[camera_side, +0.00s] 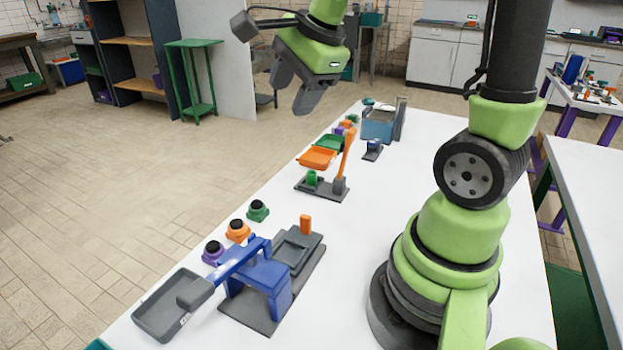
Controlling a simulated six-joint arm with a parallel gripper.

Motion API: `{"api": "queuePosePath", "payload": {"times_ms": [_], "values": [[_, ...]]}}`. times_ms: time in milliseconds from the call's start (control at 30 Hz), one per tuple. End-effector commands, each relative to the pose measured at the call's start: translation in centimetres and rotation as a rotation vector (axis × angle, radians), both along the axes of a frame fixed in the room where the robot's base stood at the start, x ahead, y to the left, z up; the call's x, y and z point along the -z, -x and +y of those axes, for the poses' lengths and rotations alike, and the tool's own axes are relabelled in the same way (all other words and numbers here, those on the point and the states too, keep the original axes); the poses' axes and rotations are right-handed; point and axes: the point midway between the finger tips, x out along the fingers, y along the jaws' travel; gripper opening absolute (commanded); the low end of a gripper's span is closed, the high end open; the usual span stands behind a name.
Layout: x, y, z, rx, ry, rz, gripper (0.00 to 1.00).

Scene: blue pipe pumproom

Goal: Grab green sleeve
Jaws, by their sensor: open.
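A small green cylinder (311,178), which looks like the green sleeve, stands upright on a dark base plate (325,192) in the middle of the table. A leaning orange lever (347,152) in a grey holder rises just right of it. A squat green piece with a black top (258,210) stands on the table nearer the camera. My gripper (294,90) is open and empty, high above the table's far left edge. It is well clear of every green piece, and its grey fingers point down.
Orange (317,157) and green (328,143) trays lie just behind the cylinder. A blue stand with a grey pan (172,305) fills the near left. Small coloured pieces and a blue bin (377,128) stand farther back. The table's middle right is clear.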

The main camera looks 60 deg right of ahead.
Motion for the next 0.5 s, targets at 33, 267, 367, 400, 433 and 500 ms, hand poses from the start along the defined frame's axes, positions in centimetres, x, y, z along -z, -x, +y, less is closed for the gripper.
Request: {"api": "queuePosePath", "payload": {"times_ms": [33, 267, 367, 400, 433, 500], "values": [[1.7, -1.0, -2.0, 0.181, -0.070, 0.030, 0.55], [9.6, -2.8, -10.0, 0.999, -0.347, 0.071, 0.55], [12.6, -2.5, -12.4, 1.259, -0.426, 0.071, 0.55], [13.3, -2.4, -12.9, 1.328, -0.446, 0.068, 0.55], [13.8, -2.3, -13.3, 1.371, -0.458, 0.067, 0.55], [14.6, -2.2, -13.8, 1.437, -0.477, 0.064, 0.55]]}}
